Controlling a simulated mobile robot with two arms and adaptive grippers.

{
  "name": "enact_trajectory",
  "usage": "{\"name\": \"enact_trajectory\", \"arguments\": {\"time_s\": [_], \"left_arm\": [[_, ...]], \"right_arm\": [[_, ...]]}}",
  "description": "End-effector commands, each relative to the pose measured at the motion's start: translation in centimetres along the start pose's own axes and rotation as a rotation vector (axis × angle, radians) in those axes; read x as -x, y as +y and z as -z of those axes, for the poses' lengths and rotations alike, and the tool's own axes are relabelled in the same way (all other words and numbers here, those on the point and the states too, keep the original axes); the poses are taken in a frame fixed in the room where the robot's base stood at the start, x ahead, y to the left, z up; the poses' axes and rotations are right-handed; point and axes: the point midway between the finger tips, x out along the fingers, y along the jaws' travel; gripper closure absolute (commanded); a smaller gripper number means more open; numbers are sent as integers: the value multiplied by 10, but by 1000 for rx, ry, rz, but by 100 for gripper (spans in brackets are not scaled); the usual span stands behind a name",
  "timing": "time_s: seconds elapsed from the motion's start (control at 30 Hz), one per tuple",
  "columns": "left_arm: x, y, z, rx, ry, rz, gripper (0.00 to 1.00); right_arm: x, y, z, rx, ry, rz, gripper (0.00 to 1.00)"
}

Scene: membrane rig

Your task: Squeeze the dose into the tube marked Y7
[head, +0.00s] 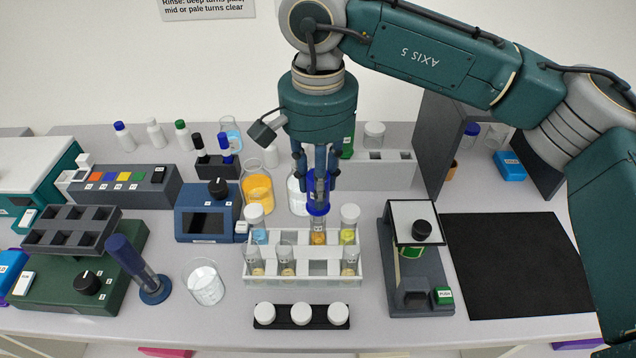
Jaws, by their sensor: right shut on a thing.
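My right gripper (317,178) points straight down and is shut on a blue-topped dropper (317,207) above the white tube rack (305,282). The dropper is over a back-row tube with amber liquid (318,234); I cannot tell how far its tip is inside. White-capped tubes with blue liquid (258,236) and yellow liquid (348,236) stand at either side in the back row. Several uncapped tubes with pale amber liquid, such as the front middle one (286,262), stand in front. The tube marks are too small to read, so I cannot tell which is Y7. My left gripper is out of view.
Beakers of orange liquid (257,190) and clear liquid (298,194) stand behind the rack. A glass with white contents (205,284) stands left. A strip of white caps (300,315) lies in front. A grey device (415,270) and black mat (515,265) are right.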

Motion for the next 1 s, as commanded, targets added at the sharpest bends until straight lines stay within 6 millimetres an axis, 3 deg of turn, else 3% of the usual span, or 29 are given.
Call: {"name": "enact_trajectory", "arguments": {"time_s": [0.73, 1.0], "left_arm": [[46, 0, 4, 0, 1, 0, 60], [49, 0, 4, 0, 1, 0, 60]], "right_arm": [[80, -1, 1, 0, 2, 2, 100], [86, 0, 1, 0, 1, 0, 100]]}}
